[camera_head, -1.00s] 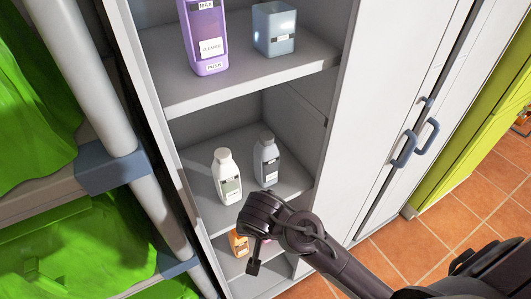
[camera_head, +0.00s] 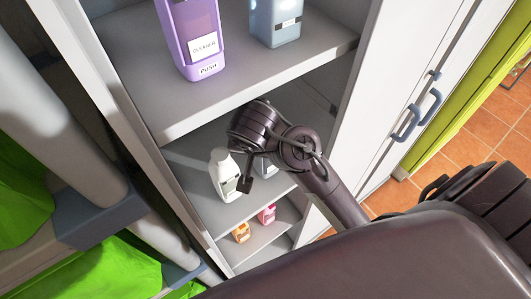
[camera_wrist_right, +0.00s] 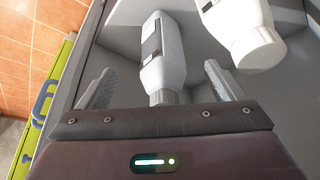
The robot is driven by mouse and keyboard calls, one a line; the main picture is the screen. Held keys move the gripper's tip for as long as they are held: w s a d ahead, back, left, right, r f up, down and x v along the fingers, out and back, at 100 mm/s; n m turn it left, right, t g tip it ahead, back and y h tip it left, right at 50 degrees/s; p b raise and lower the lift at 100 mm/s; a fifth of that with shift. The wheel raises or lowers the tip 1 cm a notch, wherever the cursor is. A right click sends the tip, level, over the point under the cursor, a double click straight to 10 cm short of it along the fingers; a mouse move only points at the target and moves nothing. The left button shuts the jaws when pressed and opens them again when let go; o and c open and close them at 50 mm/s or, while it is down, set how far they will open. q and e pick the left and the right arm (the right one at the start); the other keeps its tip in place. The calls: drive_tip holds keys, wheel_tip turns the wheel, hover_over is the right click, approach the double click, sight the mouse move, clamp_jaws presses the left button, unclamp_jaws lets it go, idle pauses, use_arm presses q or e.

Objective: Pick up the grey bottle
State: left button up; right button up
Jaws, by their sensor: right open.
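The grey bottle (camera_wrist_right: 163,58) stands in the right wrist view between the two fingers of my right gripper (camera_wrist_right: 160,86), with its cap toward the palm. Gaps show on both sides, so the fingers look apart from it. In the head view the grey bottle (camera_head: 267,168) is mostly hidden behind my right gripper (camera_head: 246,184), on the middle cabinet shelf. The right gripper is open. My left gripper is not in view.
A white bottle (camera_head: 223,176) stands just left of the grey one; it also shows close beside a finger in the wrist view (camera_wrist_right: 240,28). The shelf above holds a purple bottle (camera_head: 192,38) and a blue-grey container (camera_head: 277,22). Small orange (camera_head: 241,232) and pink (camera_head: 267,214) items sit below.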

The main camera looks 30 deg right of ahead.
drive_tip(key=w, duration=0.1)
drive_tip(key=w+d+p, duration=0.1)
drive_tip(key=w+d, duration=0.1)
drive_tip(key=shift+w+d+r+p, duration=0.15)
drive_tip(key=shift+r+p, duration=0.15)
drive_tip(key=shift+p, duration=0.05)
drive_tip(key=shift+w+d+f+p, duration=0.15)
drive_tip(key=shift+w+d+p, duration=0.05)
drive_tip(key=shift+w+d, duration=0.25)
drive_tip(key=shift+w+d+f+p, duration=0.2)
drive_tip(key=shift+w+d, duration=0.15)
drive_tip(key=shift+w, duration=0.2)
drive_tip(key=shift+w+f, duration=0.1)
drive_tip(key=shift+f, duration=0.15)
drive_tip(key=p+x, duration=0.1)
drive_tip(key=x, duration=0.2)
drive_tip(key=shift+f, duration=0.2)
drive_tip(key=shift+w+d+f, duration=0.2)
drive_tip(key=shift+f, duration=0.2)
drive_tip(key=shift+a, duration=0.1)
drive_tip(key=c, duration=0.5)
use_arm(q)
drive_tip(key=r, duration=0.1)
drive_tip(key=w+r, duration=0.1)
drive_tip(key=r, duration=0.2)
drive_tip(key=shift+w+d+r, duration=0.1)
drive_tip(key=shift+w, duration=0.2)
use_arm(e)
drive_tip(key=c, duration=1.4)
